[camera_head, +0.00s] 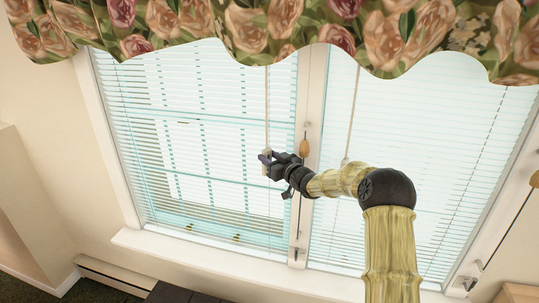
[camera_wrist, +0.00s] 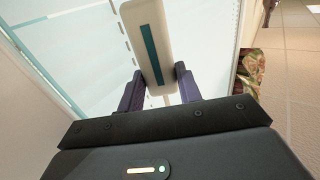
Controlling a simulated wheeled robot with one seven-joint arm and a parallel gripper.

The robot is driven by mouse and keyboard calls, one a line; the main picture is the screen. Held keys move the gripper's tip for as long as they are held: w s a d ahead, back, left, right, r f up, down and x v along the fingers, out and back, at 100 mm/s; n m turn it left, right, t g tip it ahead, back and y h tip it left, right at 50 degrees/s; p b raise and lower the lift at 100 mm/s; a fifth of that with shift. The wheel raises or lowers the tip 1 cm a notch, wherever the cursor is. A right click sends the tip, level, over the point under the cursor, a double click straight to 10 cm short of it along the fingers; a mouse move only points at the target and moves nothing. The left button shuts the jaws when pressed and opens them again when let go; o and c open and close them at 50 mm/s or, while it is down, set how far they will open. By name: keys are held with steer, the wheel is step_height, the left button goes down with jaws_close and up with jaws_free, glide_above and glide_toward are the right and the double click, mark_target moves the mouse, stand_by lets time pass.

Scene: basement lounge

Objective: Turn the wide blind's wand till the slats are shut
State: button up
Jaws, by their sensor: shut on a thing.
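My gripper (camera_head: 265,160) is in front of the left-hand blind (camera_head: 190,120), near its right edge. It is shut on the pale wand handle (camera_wrist: 152,35), which has a teal stripe down its face. In the wrist view my gripper's two purple fingers (camera_wrist: 160,88) lie on either side of the handle's lower part. The wand (camera_head: 267,95) hangs upright from behind the valance. The left-hand blind's slats have see-through gaps, so they look at least partly open. I cannot tell for sure which blind is the wide one.
A right-hand blind (camera_head: 450,120) hangs beyond a white window post (camera_head: 311,90), with its own pale cord or wand (camera_head: 353,105). A small wooden pull (camera_head: 304,148) hangs by the post close to my wrist. A flowered valance (camera_head: 270,25) covers the top. The sill (camera_head: 190,246) runs below.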

steer(key=shift+r+n+g+y+p, duration=0.1)
steer(key=shift+n+g+y+p, duration=0.2)
steer(key=shift+y, duration=0.1)
steer(key=o, duration=1)
steer(key=shift+a+f+m+t+h+b, duration=0.15)
steer(key=shift+m+t+h+b, duration=0.35)
steer(key=shift+b, duration=0.55)
steer(key=shift+s+a+m+t+h+b, duration=0.15)
steer(key=shift+m+t+h+b, duration=0.55)
steer(key=shift+m+h, duration=0.7)
steer(key=shift+a+r+m+t+h+p, duration=0.1)
steer(key=shift+m+t+h+p, duration=0.2)
steer(key=shift+h, duration=0.35)
steer(key=shift+r+m+h+p, duration=0.1)
steer(key=shift+h+p, duration=0.25)
steer(key=shift+h, duration=0.3)
